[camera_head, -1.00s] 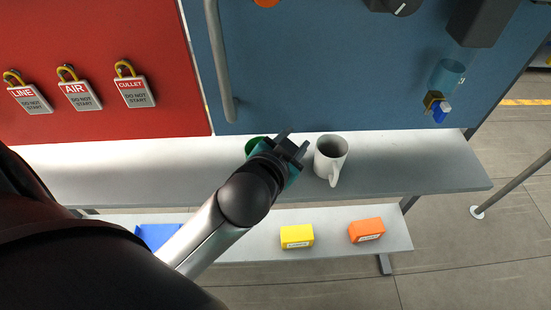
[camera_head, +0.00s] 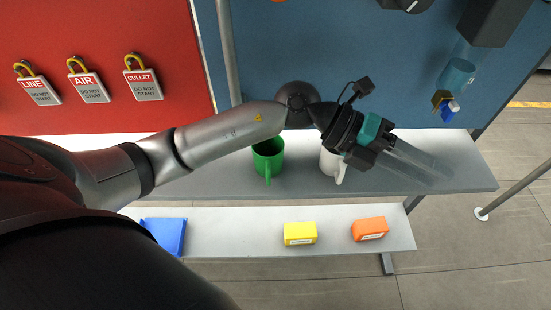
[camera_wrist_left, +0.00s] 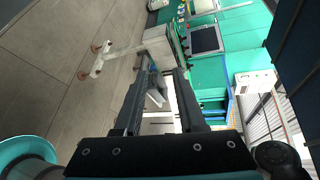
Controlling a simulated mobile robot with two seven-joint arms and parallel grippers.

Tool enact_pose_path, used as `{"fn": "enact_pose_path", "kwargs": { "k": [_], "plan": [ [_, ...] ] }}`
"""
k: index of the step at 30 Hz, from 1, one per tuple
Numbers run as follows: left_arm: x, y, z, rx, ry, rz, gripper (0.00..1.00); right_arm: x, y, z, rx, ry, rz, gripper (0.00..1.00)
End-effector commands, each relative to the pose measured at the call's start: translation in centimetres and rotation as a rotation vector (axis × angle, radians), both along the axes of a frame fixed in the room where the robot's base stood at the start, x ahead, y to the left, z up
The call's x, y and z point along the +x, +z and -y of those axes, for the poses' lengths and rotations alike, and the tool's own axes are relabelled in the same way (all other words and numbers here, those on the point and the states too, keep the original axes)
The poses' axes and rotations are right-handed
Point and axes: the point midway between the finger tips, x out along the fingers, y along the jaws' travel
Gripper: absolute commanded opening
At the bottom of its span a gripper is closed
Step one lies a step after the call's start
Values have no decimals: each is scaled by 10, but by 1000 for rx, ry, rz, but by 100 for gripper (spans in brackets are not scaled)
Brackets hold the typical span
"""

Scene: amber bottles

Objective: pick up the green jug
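The green jug (camera_head: 268,157) stands upright on the upper grey shelf in the head view, handle toward the front. My left gripper (camera_head: 415,162) is to the right of the jug, beyond the white mug, pointing right and apart from the jug. In the left wrist view its two fingers (camera_wrist_left: 163,75) are spread with nothing held between them. The jug is not recognisable in the wrist view. My right gripper is not in view.
A white mug (camera_head: 331,165) stands right of the jug, partly hidden by my left gripper. Yellow (camera_head: 300,233) and orange (camera_head: 370,229) boxes and a blue tray (camera_head: 167,233) are on the lower shelf. Red and blue panels rise behind, with a vertical grey handle (camera_head: 229,60).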

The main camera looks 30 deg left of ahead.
Motion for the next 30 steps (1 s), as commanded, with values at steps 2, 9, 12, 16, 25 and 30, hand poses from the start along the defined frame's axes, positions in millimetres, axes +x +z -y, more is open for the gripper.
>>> {"fn": "enact_pose_path", "kwargs": {
  "k": [2, 9, 12, 16, 25, 30],
  "plan": [
    [3, -31, -20, 200, -51, 16, 39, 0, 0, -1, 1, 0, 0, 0],
    [24, -100, -133, 829, -90, -28, 39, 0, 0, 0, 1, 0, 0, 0],
    [33, -108, -186, 1049, -58, -74, 39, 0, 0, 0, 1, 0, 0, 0],
    [39, -105, -236, 1245, -10, -130, 39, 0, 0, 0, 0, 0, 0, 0],
    [38, -124, -265, 1352, 19, -175, 39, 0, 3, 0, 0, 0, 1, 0],
    [39, -153, -266, 1350, 19, -171, 39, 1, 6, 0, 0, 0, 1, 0]
  ]
}}
